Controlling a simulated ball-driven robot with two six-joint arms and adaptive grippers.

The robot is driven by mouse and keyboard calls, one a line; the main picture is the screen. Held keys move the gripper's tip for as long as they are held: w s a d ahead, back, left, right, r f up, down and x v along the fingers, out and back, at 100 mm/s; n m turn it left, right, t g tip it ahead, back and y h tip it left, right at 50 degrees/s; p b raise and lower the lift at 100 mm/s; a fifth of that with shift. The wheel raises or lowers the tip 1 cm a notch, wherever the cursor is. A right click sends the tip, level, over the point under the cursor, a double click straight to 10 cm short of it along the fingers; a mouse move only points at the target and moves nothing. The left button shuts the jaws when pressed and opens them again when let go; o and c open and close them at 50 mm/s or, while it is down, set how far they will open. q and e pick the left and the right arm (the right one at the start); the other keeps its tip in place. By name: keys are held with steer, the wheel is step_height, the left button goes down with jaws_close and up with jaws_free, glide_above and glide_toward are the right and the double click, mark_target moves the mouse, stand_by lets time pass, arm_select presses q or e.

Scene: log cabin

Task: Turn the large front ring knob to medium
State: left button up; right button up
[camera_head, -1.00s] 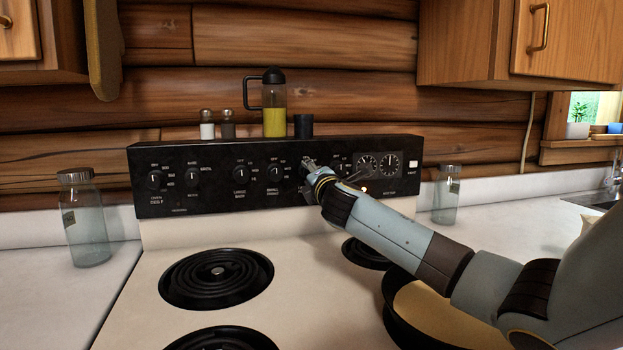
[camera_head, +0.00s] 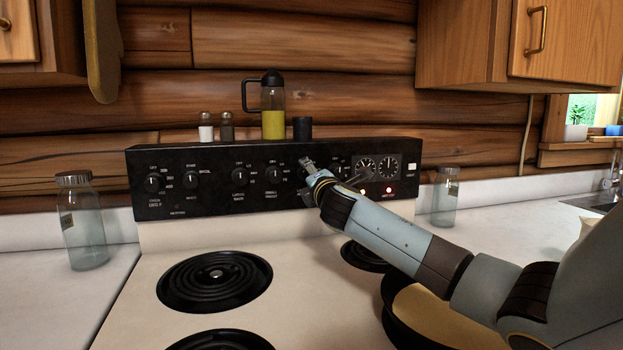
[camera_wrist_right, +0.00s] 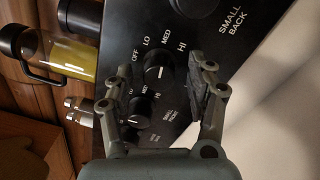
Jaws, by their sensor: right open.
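The large front knob (camera_wrist_right: 158,68) is a round black dial with a white mark, ringed by the labels OFF, LO, MED and HI in the right wrist view. Which label its mark points to, I cannot tell. My right gripper (camera_wrist_right: 155,88) is open, with its fingers on either side of this knob; I cannot tell whether they touch it. In the head view my right gripper (camera_head: 306,165) is at the stove's black control panel (camera_head: 215,195) and hides this knob. My left gripper is not in view.
The small front knob (camera_head: 273,175) and large back knob (camera_head: 239,177) are left of my gripper. A carafe (camera_head: 273,107), shakers (camera_head: 206,127) and a dark cup (camera_head: 302,128) stand along the panel top. A pan (camera_head: 425,325) sits below my arm.

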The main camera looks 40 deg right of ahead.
steer(key=v, duration=1.2)
steer(key=shift+r, duration=0.15)
